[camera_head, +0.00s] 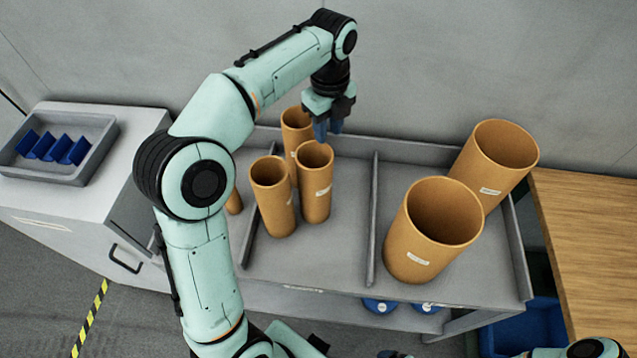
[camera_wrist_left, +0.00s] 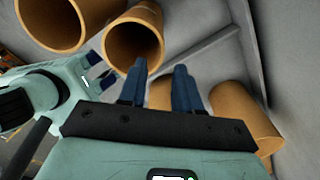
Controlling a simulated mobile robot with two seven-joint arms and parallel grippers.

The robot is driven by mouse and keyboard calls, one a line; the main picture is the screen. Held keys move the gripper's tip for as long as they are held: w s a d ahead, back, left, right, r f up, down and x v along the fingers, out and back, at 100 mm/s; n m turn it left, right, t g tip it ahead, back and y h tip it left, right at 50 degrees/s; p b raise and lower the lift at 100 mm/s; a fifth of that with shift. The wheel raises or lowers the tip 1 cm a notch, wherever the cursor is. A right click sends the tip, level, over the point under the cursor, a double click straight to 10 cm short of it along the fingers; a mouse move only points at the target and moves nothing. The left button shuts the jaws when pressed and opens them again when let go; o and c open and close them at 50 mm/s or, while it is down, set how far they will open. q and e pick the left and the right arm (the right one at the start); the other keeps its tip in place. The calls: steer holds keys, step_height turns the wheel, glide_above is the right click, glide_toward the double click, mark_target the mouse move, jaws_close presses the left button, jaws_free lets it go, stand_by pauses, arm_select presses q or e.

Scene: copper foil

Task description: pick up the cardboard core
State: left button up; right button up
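Several brown cardboard cores stand upright on a grey divided shelf top (camera_head: 340,250). Two wide cores, a front one (camera_head: 415,245) and a rear one (camera_head: 500,160), stand to the right. My left gripper (camera_head: 328,132) points down above the narrow cores, at the rear right. Its fingers are apart and empty in the left wrist view (camera_wrist_left: 160,75). My right gripper (camera_wrist_left: 106,68) shows there with fingers apart.
A grey tray (camera_head: 100,140) with blue pieces sits on a cabinet at left. Thin upright dividers (camera_head: 372,215) split the shelf. A wooden table (camera_head: 590,240) is at right, a wall behind. The shelf has bare room between the narrow and wide cores.

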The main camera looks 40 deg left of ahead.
arm_select(q)
glide_above(328, 156)
step_height(328, 156, down, 4)
step_height(328, 156, down, 6)
steer(key=shift+r+b, duration=0.2)
steer(key=shift+b, duration=0.6)
steer(key=shift+w, duration=0.1)
arm_select(e)
steer(key=shift+s+f, duration=0.45)
steer(key=shift+f, duration=0.2)
steer(key=shift+s+f, duration=0.4)
steer(key=shift+f, duration=0.2)
arm_select(q)
jaws_close()
